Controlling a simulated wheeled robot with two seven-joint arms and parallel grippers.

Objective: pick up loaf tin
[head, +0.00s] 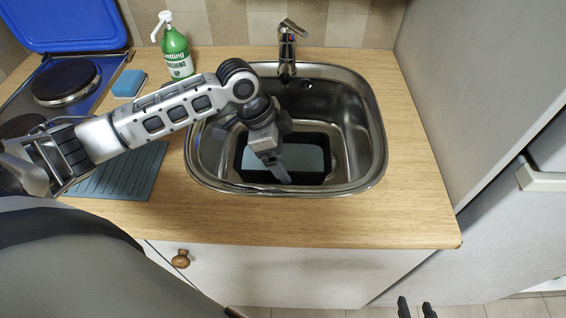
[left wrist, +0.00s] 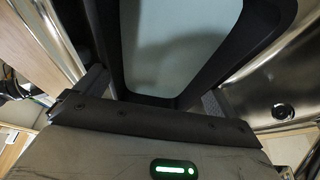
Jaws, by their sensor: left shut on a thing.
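The loaf tin (head: 308,158) is a dark rectangular tin with a pale grey-blue inside. It is in the steel sink basin. My left gripper (head: 279,172) reaches down into the sink and is shut on the tin, at its near side. The left wrist view shows the tin's dark rim (left wrist: 262,45) and pale inside close up, just beyond the gripper. The exact contact of the fingers is hard to see. My right gripper (head: 416,309) shows only its fingertips at the bottom edge, apart and empty, low in front of the cabinet.
The sink (head: 372,165) has a tap (head: 288,45) behind it. A green soap bottle (head: 177,55), a blue sponge (head: 129,83), a grey-blue ribbed mat (head: 140,165) and a hob (head: 66,82) with a raised blue lid (head: 65,22) are to the left. A tall cabinet stands right.

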